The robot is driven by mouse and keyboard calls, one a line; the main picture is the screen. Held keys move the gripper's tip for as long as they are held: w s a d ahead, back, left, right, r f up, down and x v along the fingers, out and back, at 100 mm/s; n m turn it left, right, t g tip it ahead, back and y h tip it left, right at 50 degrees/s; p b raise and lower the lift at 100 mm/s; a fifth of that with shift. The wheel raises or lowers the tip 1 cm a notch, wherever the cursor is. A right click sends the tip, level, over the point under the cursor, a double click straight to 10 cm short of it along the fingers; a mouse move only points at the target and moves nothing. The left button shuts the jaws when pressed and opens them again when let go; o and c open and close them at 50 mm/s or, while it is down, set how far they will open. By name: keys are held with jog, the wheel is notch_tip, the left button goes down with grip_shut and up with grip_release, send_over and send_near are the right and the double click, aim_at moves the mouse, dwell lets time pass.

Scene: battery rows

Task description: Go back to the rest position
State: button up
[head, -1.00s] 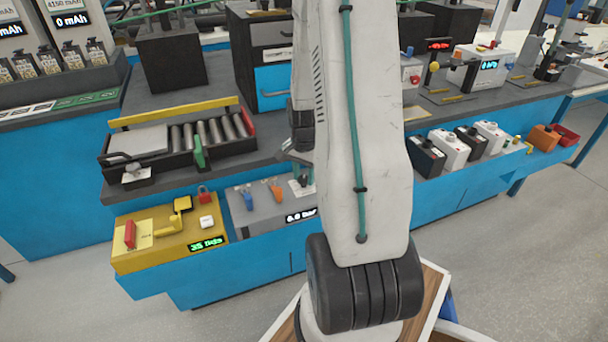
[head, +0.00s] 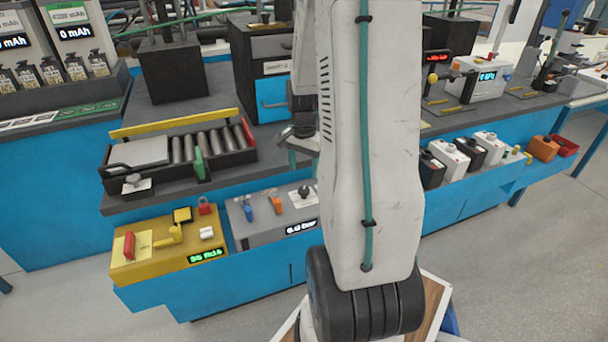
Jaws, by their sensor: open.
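My gripper (head: 301,150) is partly in view in the head view, behind and left of my large white arm link. It hangs above the front edge of the dark workbench (head: 150,202), over the grey box (head: 268,222) with the blue and orange levers and a black knob. It is open, and I see nothing held in it. It is apart from the black knob (head: 304,192) below it. My arm hides the middle of the bench.
A roller tray (head: 180,158) with a green lever stands left of my gripper. The yellow control box (head: 165,250) is at lower left. A blue-fronted drawer unit (head: 272,95) stands behind. Several black and white canisters (head: 450,158) line the right side. Grey floor is clear at lower right.

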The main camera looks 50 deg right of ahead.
jog(key=shift+r, duration=0.1)
dwell(0.6)
jog(key=shift+s+a+n, duration=0.2)
jog(key=shift+n, duration=0.1)
jog(key=s+a+r+n, duration=0.4)
jog(key=a+r+n, duration=0.1)
jog(key=a, duration=0.5)
jog(key=s+a+r+n+t, duration=0.1)
jog(key=s+a+r+n, duration=0.3)
jog(key=a+r, duration=0.4)
jog(key=s+a+r+n, duration=0.4)
jog(key=a+r+n, duration=0.2)
jog(key=a, duration=0.6)
jog(key=shift+s+r+n, duration=0.2)
jog(key=shift+s+n, duration=0.15)
jog(key=shift+n, duration=0.25)
dwell(0.5)
